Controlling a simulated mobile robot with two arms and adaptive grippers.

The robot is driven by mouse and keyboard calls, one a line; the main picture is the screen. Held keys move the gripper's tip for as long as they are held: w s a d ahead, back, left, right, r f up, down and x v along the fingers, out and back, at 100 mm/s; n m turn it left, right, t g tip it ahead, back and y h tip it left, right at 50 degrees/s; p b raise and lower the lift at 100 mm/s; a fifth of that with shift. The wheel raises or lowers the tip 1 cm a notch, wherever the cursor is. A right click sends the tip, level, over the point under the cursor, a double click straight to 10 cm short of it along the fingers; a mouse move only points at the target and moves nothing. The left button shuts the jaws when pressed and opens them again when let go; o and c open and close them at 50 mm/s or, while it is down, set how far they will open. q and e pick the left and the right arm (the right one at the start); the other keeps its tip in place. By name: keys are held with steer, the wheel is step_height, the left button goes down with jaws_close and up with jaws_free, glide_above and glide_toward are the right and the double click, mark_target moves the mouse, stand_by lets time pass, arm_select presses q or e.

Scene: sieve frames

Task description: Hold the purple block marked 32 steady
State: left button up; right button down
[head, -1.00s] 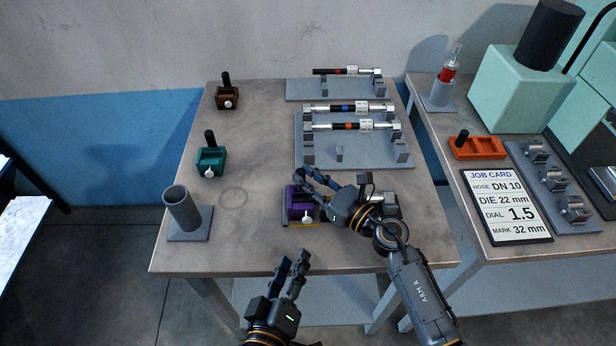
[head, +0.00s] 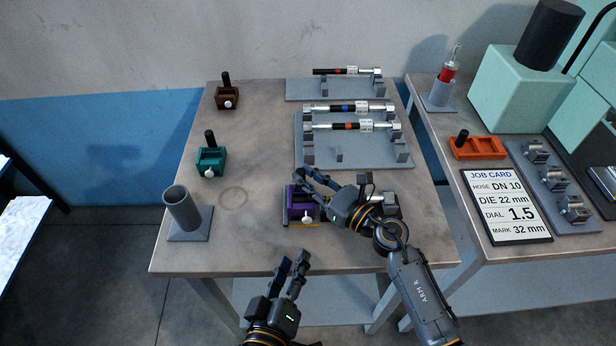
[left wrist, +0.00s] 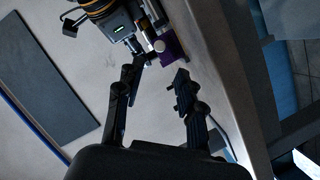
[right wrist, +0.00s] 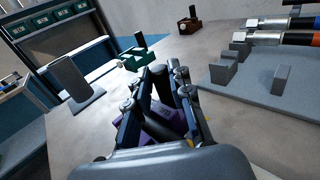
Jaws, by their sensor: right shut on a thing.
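The purple block (head: 297,208) sits near the front middle of the wooden-topped table, with a pale round knob on its front. It also shows between my right fingers in the right wrist view (right wrist: 152,130), with a dark upright post at it. My right gripper (head: 304,178) comes in from the right and is shut on the block, hiding part of it; I cannot read its mark. My left gripper (head: 291,262) is lower, in front of the table's front edge. Its fingers are apart and empty, away from the block, as the left wrist view (left wrist: 156,82) shows.
A teal block (head: 210,160) and a brown block (head: 228,98) stand on the left. A grey tube on a base (head: 183,210) is at the front left. A grey rack (head: 330,158) with hose pieces lies behind. A job card (head: 507,207) reads MARK 32 mm.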

arm_select(q)
jaws_close()
stand_by(1.2)
